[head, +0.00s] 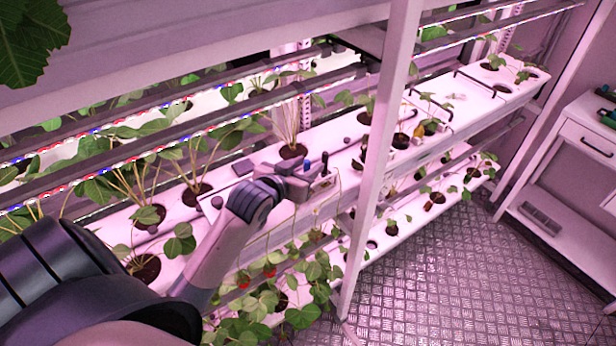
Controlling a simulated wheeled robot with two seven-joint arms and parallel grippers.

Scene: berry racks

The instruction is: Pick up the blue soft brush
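My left gripper (322,176) reaches over the front edge of the white plant trough (339,152), near the middle of the head view. It is small here, and I cannot tell whether its fingers are open or shut. A small dark blue piece (307,165) shows right at the gripper, on its far side. It may be the blue soft brush, but it is too small to be sure, and I cannot tell whether it touches the fingers. My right gripper is out of view.
Strawberry plants stand in round holes along the trough, with leaves and red berries (269,270) hanging below its front. A white rack post (378,150) rises just right of the gripper. The metal floor (470,270) is clear; a white cabinet (570,150) stands at right.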

